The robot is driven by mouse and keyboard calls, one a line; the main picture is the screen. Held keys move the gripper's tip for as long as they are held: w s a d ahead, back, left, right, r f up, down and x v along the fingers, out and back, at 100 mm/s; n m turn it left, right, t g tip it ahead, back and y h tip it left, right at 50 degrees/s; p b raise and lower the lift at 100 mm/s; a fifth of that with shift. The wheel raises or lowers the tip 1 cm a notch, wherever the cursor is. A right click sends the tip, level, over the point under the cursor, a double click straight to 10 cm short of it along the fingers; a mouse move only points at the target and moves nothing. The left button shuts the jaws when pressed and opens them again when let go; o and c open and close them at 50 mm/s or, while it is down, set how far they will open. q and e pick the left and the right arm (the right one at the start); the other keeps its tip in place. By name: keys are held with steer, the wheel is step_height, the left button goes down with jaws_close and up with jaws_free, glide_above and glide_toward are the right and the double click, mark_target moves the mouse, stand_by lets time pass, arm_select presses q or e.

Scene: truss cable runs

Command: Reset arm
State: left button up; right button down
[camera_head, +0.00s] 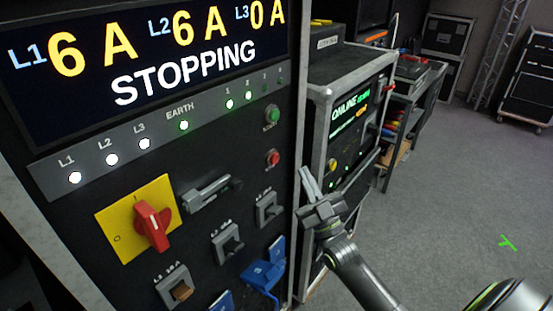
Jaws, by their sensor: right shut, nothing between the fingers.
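My right gripper (308,184) is at the right edge of the large power panel (85,240). Its fingers point up and are shut with nothing between them. It looks apart from the panel's switches, though the depth gap is hard to judge. My right arm comes in from the lower right. My left gripper is not in view.
The panel carries a display (150,55) reading STOPPING, a red rotary switch (151,224) on a yellow plate, breakers (228,243) and blue connectors (265,272). A rack case (350,100) reading ONLINE stands behind my gripper. The grey floor (440,180) at right is mostly clear.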

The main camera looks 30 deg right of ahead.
stand_by(0.5)
step_height(320, 180, down, 22)
steer(key=d+r+m+g+h, duration=0.1)
steer(key=d+m+g+h, duration=0.15)
steer(key=g, duration=0.45)
steer(key=s+f+m+g+h, duration=0.1)
steer(key=s+f+g, duration=0.2)
steer(key=f, duration=0.6)
steer(key=s+f+g, duration=0.3)
steer(key=s+f, duration=0.1)
steer(key=f, duration=0.5)
steer(key=s+f+g, duration=0.5)
steer(key=s+f, duration=0.8)
steer(key=f, duration=0.1)
steer(key=s+a+f+g, duration=0.1)
steer(key=s+f+g, duration=0.1)
steer(key=s, duration=0.5)
steer(key=s+a+f+m+g, duration=0.1)
steer(key=s+a+f+g, duration=0.1)
steer(key=s, duration=0.6)
steer(key=s+a+f+m+g, duration=0.1)
steer(key=s+a+f+g, duration=0.1)
steer(key=s+f, duration=0.3)
steer(key=s+g, duration=0.1)
steer(key=s, duration=0.2)
steer(key=shift+s+a+f+y, duration=0.15)
steer(key=shift+a+f+y, duration=0.05)
steer(key=shift+f+y, duration=0.15)
steer(key=c, duration=2.1)
jaws_free()
